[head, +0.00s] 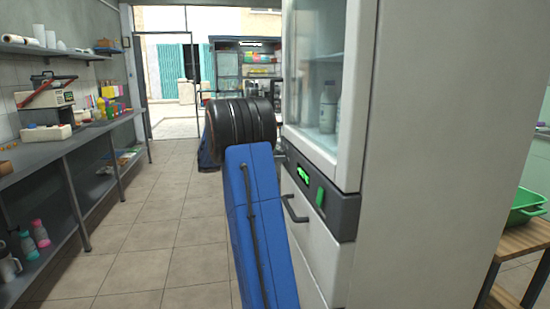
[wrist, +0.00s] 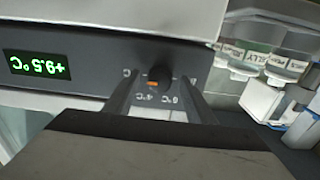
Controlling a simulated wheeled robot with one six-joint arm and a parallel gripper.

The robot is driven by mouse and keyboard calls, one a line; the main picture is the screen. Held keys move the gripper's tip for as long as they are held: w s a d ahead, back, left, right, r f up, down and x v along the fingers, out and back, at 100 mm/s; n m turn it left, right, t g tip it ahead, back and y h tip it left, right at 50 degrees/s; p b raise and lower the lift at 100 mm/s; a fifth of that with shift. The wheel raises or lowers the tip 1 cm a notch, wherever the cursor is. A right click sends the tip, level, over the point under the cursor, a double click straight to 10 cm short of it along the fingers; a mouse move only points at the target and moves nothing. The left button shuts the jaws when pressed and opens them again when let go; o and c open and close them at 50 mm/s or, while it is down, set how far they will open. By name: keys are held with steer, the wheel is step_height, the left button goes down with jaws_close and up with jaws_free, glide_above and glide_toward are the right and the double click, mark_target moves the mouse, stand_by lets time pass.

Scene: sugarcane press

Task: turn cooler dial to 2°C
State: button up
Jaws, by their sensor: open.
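The cooler dial (wrist: 163,74) is a small round black knob with an orange mark, on the dark control strip in the wrist view. Small white temperature labels, including 4°C and 0°C, surround it. The picture is upside down there. My gripper (wrist: 160,88) is open, with one finger on each side of the dial; whether they touch it I cannot tell. The green display (wrist: 37,66) reads +9.5°C. In the head view the white cooler (head: 345,130) stands at the right with its lit display (head: 303,174). My arm hides the dial and my gripper there.
A green switch (head: 320,197) and a door handle (head: 294,209) are on the cooler front. A long workbench (head: 60,149) runs along the left wall. The tiled floor (head: 145,250) between is clear. Labelled containers (wrist: 262,60) show at the right of the wrist view.

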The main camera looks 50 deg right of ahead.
steer(key=shift+w+a, duration=0.1)
steer(key=v, duration=1.7)
steer(key=shift+a, duration=0.1)
steer(key=s+a+f+n+t+y, duration=0.4)
steer(key=s+a+n, duration=0.4)
steer(key=a, duration=0.5)
steer(key=s+a+f+n+t+y, duration=0.5)
steer(key=s+a+n, duration=0.4)
steer(key=s+a, duration=0.4)
steer(key=s+a+f+n+t+y, duration=0.4)
steer(key=s+a+f+n+t, duration=0.2)
steer(key=s+a+n, duration=0.3)
steer(key=s+a+t, duration=0.1)
steer(key=s+a, duration=0.1)
steer(key=a, duration=0.2)
steer(key=shift+s+f+y, duration=0.2)
steer(key=shift+f+y, duration=0.15)
steer(key=shift+y, duration=0.05)
